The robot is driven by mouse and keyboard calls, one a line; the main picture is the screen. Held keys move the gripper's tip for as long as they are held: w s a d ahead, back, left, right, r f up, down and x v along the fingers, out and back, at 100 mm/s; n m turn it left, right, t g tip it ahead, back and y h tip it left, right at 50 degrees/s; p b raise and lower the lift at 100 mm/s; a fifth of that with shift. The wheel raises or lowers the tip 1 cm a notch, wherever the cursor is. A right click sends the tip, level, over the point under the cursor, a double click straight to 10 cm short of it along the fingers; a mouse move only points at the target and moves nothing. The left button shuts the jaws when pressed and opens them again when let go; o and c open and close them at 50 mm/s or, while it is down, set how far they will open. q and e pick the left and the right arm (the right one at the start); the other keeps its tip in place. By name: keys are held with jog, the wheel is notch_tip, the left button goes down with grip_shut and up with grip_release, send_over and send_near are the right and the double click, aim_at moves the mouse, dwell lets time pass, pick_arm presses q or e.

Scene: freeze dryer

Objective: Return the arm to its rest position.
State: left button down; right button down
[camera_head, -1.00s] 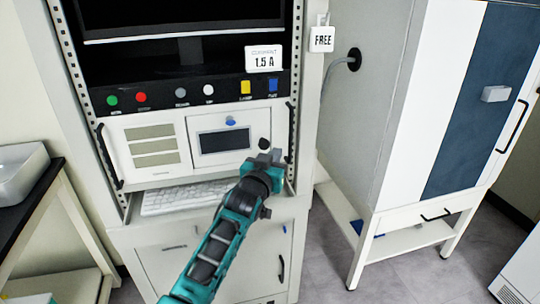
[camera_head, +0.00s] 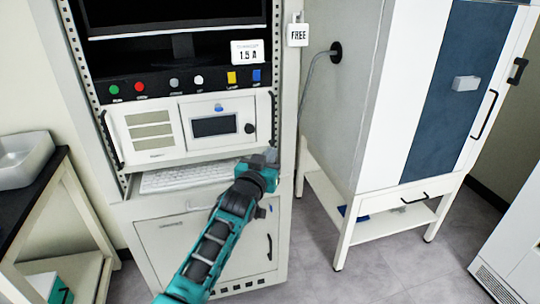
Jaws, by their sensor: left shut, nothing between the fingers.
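My left arm, teal and black, reaches in from the bottom of the head view. My left gripper (camera_head: 270,156) is at its far end, in front of the right side of the rack cabinet (camera_head: 285,200), a little below and right of the black knob (camera_head: 249,128). The gripper is small and partly hidden by its own wrist. It is shut and holds nothing. I cannot tell whether it touches the cabinet. My right gripper is not in view.
A keyboard (camera_head: 185,178) lies on the cabinet's shelf behind the arm. Coloured buttons line the black panel (camera_head: 150,88) above. A white and blue freeze dryer (camera_head: 398,110) stands on a stand at right. A sink bench (camera_head: 62,165) is at left. Floor (camera_head: 390,272) at lower right is clear.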

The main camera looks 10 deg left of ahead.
pick_arm(q)
jog(key=s+a+f+g, duration=0.2)
jog(key=s+f, duration=0.5)
jog(key=s, duration=0.1)
jog(key=s+a+f+g, duration=0.1)
jog(key=s+a+f, duration=0.1)
jog(key=s+f, duration=0.6)
jog(key=s+f+g, duration=0.2)
jog(key=s+f, duration=0.1)
jog(key=s, duration=0.7)
jog(key=s+a+f+g, duration=0.1)
jog(key=s+f+g, duration=0.1)
jog(key=s, duration=0.8)
jog(key=shift+s+a+f+m+y, duration=0.25)
jog(key=shift+s+f+m+y, duration=0.15)
jog(key=shift+f, duration=0.15)
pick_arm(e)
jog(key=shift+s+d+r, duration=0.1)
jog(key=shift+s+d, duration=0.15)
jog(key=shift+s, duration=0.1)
pick_arm(q)
jog(key=shift+f, duration=0.1)
